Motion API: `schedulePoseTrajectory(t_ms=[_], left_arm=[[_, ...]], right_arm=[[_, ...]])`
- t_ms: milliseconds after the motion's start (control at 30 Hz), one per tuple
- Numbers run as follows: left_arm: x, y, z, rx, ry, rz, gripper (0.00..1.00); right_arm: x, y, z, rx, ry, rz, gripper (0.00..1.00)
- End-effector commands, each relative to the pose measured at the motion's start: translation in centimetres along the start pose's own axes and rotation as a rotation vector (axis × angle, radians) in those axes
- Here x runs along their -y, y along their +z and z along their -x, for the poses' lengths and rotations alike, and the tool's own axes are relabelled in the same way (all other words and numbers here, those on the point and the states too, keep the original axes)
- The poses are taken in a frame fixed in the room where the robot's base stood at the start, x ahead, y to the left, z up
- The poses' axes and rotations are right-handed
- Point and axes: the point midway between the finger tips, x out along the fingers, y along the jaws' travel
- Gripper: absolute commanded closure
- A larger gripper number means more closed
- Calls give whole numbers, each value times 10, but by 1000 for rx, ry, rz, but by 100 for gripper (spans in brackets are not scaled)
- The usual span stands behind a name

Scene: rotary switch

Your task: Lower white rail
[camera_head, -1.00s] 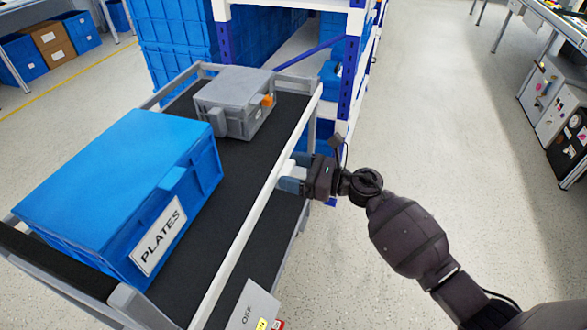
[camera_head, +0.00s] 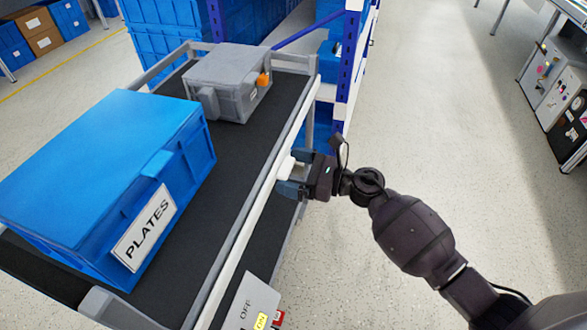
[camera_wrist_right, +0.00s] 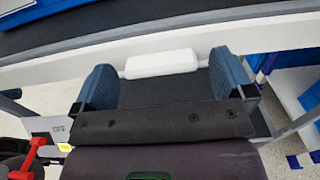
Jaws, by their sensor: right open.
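The white rail (camera_head: 238,250) runs along the right side of a grey cart in the head view. It sits just outside and below the cart's grey top edge. In the right wrist view the rail (camera_wrist_right: 60,68) crosses the upper part, with a white block-like handle (camera_wrist_right: 162,64) on it. My right gripper (camera_head: 288,180) is at the middle of the rail. In the wrist view its blue-grey fingers (camera_wrist_right: 164,80) are spread apart, one on each side of the handle. Whether they touch it is unclear. My left gripper is not in view.
A blue PLATES crate (camera_head: 75,165) and a grey box with an orange part (camera_head: 228,82) stand on the cart's black deck. A panel marked OFF (camera_head: 250,298) is at the near right corner. Blue shelving stands behind.

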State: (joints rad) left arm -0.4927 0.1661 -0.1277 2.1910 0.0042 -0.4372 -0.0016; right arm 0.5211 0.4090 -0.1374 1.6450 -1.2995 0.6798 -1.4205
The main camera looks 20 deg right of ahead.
Motion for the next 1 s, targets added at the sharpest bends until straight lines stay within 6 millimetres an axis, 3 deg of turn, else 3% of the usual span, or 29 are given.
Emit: schedulePoseTrajectory(t_ms=[267,700,1000], left_arm=[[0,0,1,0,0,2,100],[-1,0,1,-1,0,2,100],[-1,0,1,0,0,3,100]], right_arm=[[0,1,12,1,-1,1,0],[0,0,87,-1,-1,0,0],[0,0,108,0,0,0,0]])
